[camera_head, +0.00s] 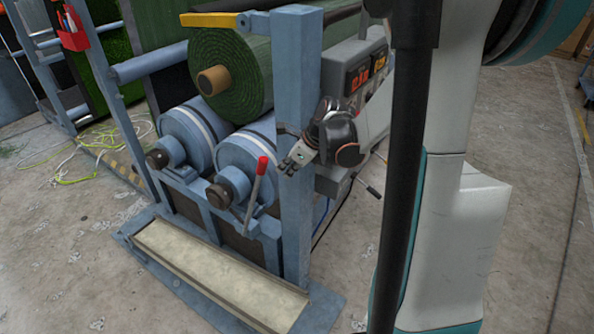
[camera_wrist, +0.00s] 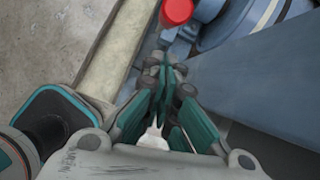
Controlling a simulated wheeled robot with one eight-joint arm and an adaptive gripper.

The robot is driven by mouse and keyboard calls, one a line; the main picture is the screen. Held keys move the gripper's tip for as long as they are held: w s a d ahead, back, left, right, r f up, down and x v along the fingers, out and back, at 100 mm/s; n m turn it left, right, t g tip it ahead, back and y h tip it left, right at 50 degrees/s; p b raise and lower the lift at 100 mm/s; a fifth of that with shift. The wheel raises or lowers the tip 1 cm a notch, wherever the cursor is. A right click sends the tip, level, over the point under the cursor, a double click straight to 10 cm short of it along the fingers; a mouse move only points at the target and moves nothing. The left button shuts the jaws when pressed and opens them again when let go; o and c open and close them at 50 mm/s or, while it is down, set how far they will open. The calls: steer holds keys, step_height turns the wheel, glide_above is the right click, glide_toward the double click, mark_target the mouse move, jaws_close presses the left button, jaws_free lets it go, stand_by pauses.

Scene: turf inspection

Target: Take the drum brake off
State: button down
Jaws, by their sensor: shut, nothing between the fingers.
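The brake lever (camera_head: 256,190) is a thin metal rod with a red grip, standing nearly upright and slightly tilted in front of the right blue drum (camera_head: 240,155). Its red grip (camera_wrist: 176,12) shows at the top of the wrist view. My gripper (camera_head: 284,168) is just right of the red grip in the head view, in front of the blue upright post. In the wrist view my gripper (camera_wrist: 160,62) is shut and empty, its fingertips just below the red grip. A gap shows between them. The lever's lower end is partly hard to make out.
A blue post (camera_head: 297,200) stands close behind my gripper. A green turf roll (camera_head: 232,70) rests on the two blue drums. A pale tray (camera_head: 215,275) lies along the frame's front. A control box (camera_head: 355,75) is behind the post. Open concrete floor lies at left.

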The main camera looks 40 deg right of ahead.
steer(key=shift+w+a+r, duration=0.45)
steer(key=shift+w+a, duration=0.15)
steer(key=shift+w, duration=0.25)
